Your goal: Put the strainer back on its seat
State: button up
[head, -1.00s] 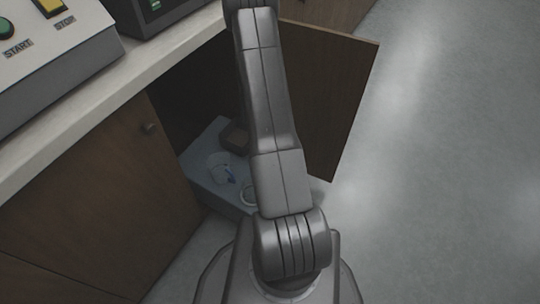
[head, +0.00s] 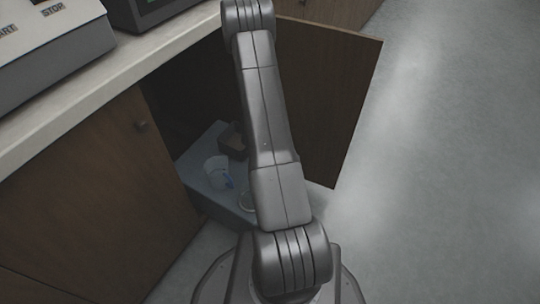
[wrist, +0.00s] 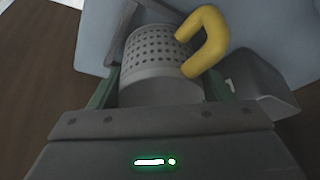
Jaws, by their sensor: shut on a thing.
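The strainer (wrist: 158,48) shows in the wrist view as a pale grey cylinder with rows of small holes and a thick yellow hooked handle (wrist: 212,38) on its right side. My gripper (wrist: 158,92) is shut on it, with a green finger on each side of its plain lower band. In the head view my arm rises to the top edge, and the gripper and strainer are out of view. I cannot make out the strainer's seat for certain in either view.
An open cabinet door (head: 325,100) stands right of my arm. Inside the cabinet, a blue-grey tray (head: 205,190) holds a whitish cup (head: 215,172) and a dark brown box (head: 232,145). A control panel (head: 60,50) sits on the pale counter (head: 70,125). Floor at right is clear.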

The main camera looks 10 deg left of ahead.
jog(key=o, duration=1.1)
jog(key=shift+r+p, duration=0.2)
jog(key=shift+p, duration=0.2)
jog(key=p+v, duration=0.4)
jog(key=v, duration=0.7)
jog(key=shift+r, duration=0.4)
jog(key=shift+s, duration=0.15)
